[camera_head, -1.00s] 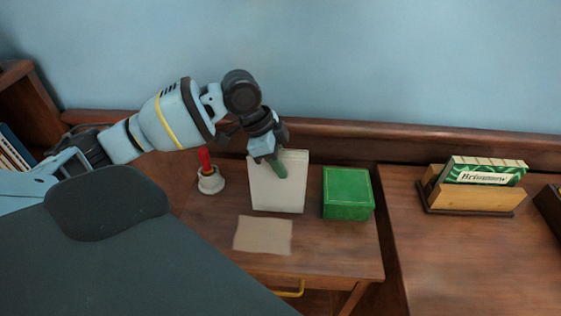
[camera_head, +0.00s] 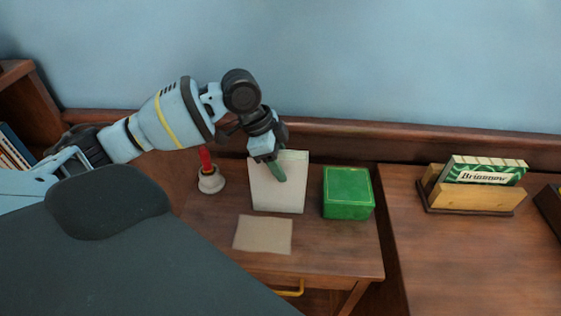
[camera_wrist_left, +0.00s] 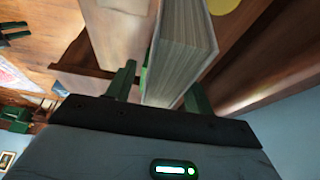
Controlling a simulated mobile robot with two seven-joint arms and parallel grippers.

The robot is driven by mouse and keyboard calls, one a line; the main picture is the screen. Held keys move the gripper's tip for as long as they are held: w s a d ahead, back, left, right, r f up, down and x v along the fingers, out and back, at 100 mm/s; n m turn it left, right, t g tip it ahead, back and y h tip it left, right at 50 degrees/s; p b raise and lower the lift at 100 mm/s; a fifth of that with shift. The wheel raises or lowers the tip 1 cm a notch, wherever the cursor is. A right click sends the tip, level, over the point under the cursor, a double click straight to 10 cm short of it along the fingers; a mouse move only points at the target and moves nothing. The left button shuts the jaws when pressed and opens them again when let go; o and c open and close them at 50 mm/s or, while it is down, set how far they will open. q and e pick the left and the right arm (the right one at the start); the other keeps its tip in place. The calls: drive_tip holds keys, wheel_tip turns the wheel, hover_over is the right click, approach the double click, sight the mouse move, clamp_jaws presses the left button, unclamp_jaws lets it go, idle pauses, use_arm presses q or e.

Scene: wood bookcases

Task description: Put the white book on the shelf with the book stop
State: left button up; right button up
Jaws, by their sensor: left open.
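The white book (camera_head: 277,195) stands upright on the small wooden desk, its cover facing me. My left gripper (camera_head: 275,171) is above and in front of it, pointing down, and hides part of its top. In the left wrist view the book's pale page block (camera_wrist_left: 183,45) lies between the two green fingers (camera_wrist_left: 160,90), which are open. Gaps show beside it, so contact cannot be told. A brown bookcase (camera_head: 17,74) with several books is at the far left. I cannot make out a book stop there. My right gripper is not in view.
A green box (camera_head: 347,193) stands close right of the book. A white holder with a red handle (camera_head: 210,180) is to its left. A tan sheet (camera_head: 263,235) lies in front. A wooden holder (camera_head: 475,198) with a green-and-white book (camera_head: 485,171) stands on the right-hand surface.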

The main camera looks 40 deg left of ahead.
use_arm(q)
drive_tip(key=p+v, duration=0.1)
drive_tip(key=v, duration=1)
drive_tip(key=shift+s+a+r, duration=0.1)
drive_tip(key=shift+r, duration=0.25)
drive_tip(key=shift+o, duration=0.2)
drive_tip(key=shift+o, duration=0.2)
